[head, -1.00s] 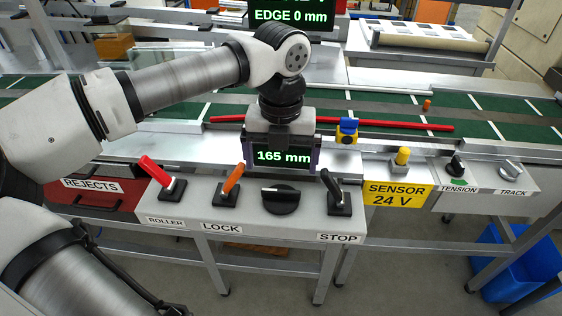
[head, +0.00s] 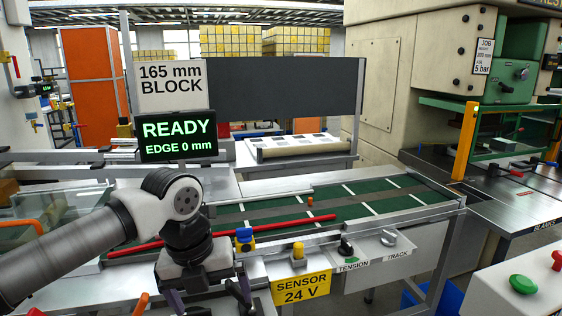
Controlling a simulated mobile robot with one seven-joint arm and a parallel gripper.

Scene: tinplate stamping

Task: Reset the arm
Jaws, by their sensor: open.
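My arm reaches in from the lower left, and my gripper (head: 205,300) hangs fingers-down over the control console at the bottom edge. Its dark purple fingers stand apart with nothing seen between them; their tips are at or below the picture's edge. The orange lever (head: 140,303) shows just left of the gripper and the black STOP lever (head: 240,293) just right of it. The console's small display and its knob are hidden or out of the picture.
A red rod (head: 290,228) lies along the green conveyor (head: 385,203), by a blue and yellow sensor block (head: 244,238). A screen (head: 177,136) reads READY, EDGE 0 mm.

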